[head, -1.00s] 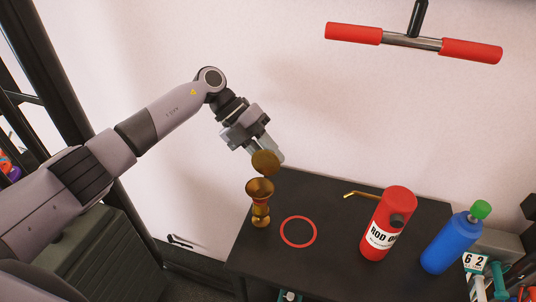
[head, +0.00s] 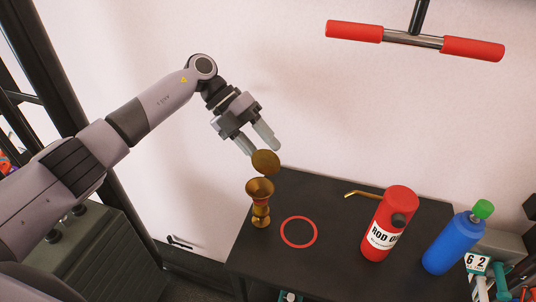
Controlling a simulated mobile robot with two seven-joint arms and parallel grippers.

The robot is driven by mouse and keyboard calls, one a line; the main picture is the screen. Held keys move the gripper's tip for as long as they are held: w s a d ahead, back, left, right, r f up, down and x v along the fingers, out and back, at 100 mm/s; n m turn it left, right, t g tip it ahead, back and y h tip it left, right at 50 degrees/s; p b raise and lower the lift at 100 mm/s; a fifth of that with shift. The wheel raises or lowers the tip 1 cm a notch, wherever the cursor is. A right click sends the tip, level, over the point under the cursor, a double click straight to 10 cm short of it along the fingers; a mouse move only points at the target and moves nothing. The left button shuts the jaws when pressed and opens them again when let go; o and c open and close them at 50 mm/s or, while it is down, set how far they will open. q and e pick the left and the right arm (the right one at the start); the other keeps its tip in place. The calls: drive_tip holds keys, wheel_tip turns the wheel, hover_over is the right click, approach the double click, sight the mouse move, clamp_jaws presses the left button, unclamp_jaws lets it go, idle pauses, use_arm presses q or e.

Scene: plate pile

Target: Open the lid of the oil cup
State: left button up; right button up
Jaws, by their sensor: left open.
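The brass oil cup (head: 261,208) stands upright on the black tabletop at its left side. Its round lid (head: 266,163) is tilted up on the far side, and the cup's mouth shows open. My left gripper (head: 261,146) is open just above and behind the lid, its two fingers apart with nothing seen between them. Whether a finger touches the lid I cannot tell. My right gripper is not in view.
A red ring (head: 298,232) lies flat on the black tabletop (head: 330,270) right of the cup. A red rod oil bottle (head: 388,224) and a blue bottle with green cap (head: 456,240) stand farther right. A brass spout (head: 363,194) lies behind. A red-handled bar (head: 412,40) hangs above.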

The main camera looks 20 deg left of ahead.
use_arm(q)
drive_tip(key=shift+b+v, duration=0.35)
drive_tip(key=shift+v, duration=1.85)
drive_tip(key=shift+f, duration=0.1)
